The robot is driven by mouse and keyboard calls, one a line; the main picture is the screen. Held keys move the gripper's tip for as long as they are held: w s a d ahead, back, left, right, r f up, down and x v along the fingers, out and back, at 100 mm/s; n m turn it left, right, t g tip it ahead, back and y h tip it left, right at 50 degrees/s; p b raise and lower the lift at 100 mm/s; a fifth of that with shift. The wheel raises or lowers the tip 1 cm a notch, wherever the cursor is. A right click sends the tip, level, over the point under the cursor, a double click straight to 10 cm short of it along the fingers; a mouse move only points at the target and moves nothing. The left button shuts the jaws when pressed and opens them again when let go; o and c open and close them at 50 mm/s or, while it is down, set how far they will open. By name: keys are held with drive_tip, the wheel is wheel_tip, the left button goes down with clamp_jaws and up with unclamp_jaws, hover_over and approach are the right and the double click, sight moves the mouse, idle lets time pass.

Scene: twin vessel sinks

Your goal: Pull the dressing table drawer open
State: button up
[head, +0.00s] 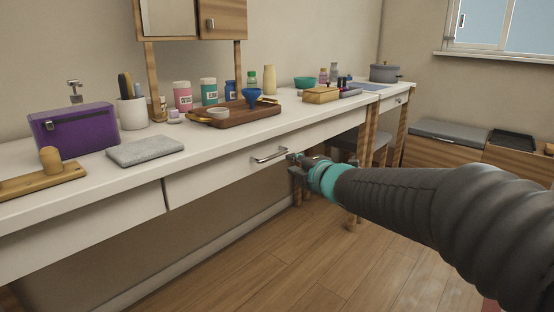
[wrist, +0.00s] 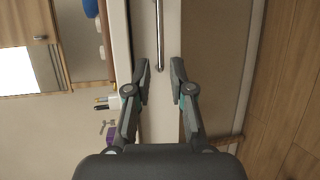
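The dressing table drawer (head: 215,168) is a white front under the white top, and it looks closed. Its silver bar handle (head: 270,154) runs along the front. My gripper (head: 294,158) is just to the right of the handle in the head view. In the wrist view my gripper (wrist: 160,68) is open, with a finger on either side. The near end of the handle (wrist: 158,35) shows between the fingertips there, with gaps on both sides. I cannot tell how far the handle is in depth, and no contact shows.
A wooden tray (head: 235,116) with a blue funnel-like item stands on the top above the drawer. A purple box (head: 75,130) and a grey slab (head: 145,150) are further left. A stool (head: 345,150) stands under the table at right. The wooden floor (head: 290,255) in front is clear.

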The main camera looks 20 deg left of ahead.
sight(276, 156)
drive_tip(key=x, duration=1.2)
drive_tip(key=shift+f, duration=0.1)
drive_tip(key=shift+c, duration=0.2)
clamp_jaws()
